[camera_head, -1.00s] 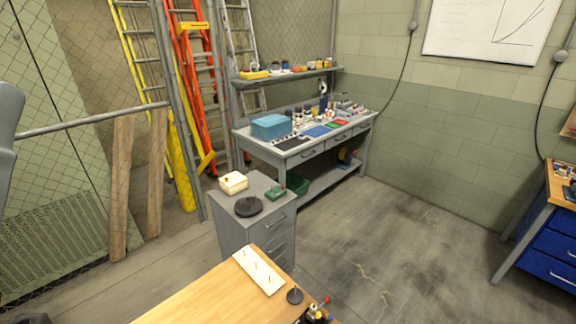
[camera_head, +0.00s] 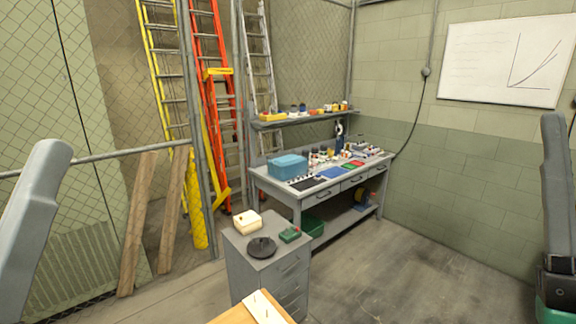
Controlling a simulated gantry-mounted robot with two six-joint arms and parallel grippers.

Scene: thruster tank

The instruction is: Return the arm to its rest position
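Part of my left arm (camera_head: 40,225), a grey link, stands at the left edge of the head view. Its gripper is out of the picture. Part of my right arm (camera_head: 556,190), a dark grey link, stands upright at the right edge. A dark and green part shows at its lower end, cut off by the frame. I cannot see the fingers of either gripper, nor anything they might hold.
A wooden table (camera_head: 232,313) with a white board (camera_head: 265,306) shows at the bottom. Behind it stands a grey drawer cabinet (camera_head: 262,277) with a black disc (camera_head: 261,247). A grey workbench (camera_head: 322,190) with a blue box (camera_head: 288,165) stands farther back. Floor (camera_head: 400,270) at the right is clear.

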